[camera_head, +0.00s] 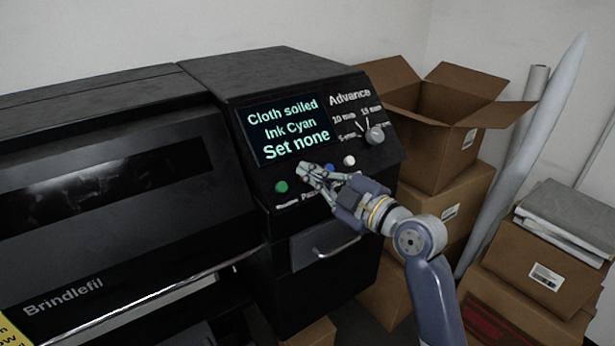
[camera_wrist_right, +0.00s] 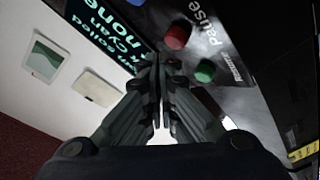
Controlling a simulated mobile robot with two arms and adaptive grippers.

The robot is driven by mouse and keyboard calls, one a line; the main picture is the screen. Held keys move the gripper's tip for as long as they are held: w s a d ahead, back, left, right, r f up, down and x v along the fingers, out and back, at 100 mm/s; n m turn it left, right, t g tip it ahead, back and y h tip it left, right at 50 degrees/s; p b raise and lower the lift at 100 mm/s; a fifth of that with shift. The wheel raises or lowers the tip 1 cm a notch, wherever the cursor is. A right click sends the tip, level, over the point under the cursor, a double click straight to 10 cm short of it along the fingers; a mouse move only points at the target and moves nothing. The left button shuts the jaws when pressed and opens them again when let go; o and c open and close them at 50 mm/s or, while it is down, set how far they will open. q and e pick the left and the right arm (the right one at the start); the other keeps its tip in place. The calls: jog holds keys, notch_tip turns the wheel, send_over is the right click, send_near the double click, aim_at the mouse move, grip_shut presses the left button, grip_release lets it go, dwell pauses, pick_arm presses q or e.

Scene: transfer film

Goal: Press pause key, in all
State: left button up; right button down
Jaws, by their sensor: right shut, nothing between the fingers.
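The black printer (camera_head: 180,80) has a control panel on its right end. In the right wrist view the red key (camera_wrist_right: 177,37) sits beside the word "Pause". The green key (camera_head: 281,187) sits to its left in the head view, and it also shows in the wrist view (camera_wrist_right: 205,71). My right gripper (camera_head: 306,172) is shut and empty, with its fingertips in front of the panel at the red key, which it mostly covers in the head view. In the wrist view the fingertips (camera_wrist_right: 161,62) appear just short of the red key; contact cannot be told. My left gripper is out of view.
The display (camera_head: 290,130) reads "Cloth soiled, Ink Cyan, Set none". A blue key (camera_head: 329,168), a white key (camera_head: 349,160) and the Advance knob (camera_head: 375,135) lie to the right. A drawer handle (camera_head: 338,248) sits below. Cardboard boxes (camera_head: 437,120) stand on the right.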

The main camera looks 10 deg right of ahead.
jog(key=shift+f, duration=0.1)
jog(key=shift+w+a+f+b, duration=0.1)
jog(key=shift+w+f+b, duration=0.1)
jog(key=shift+w+b, duration=0.15)
jog(key=shift+w+a+f+b, duration=0.1)
jog(key=shift+w+f+b, duration=0.15)
jog(key=shift+f+b, duration=0.15)
dwell(0.6)
jog(key=shift+r, duration=0.15)
jog(key=shift+s+d+r+p, duration=0.2)
jog(key=shift+s+r+p, duration=0.25)
jog(key=shift+s+r, duration=0.15)
dwell(0.3)
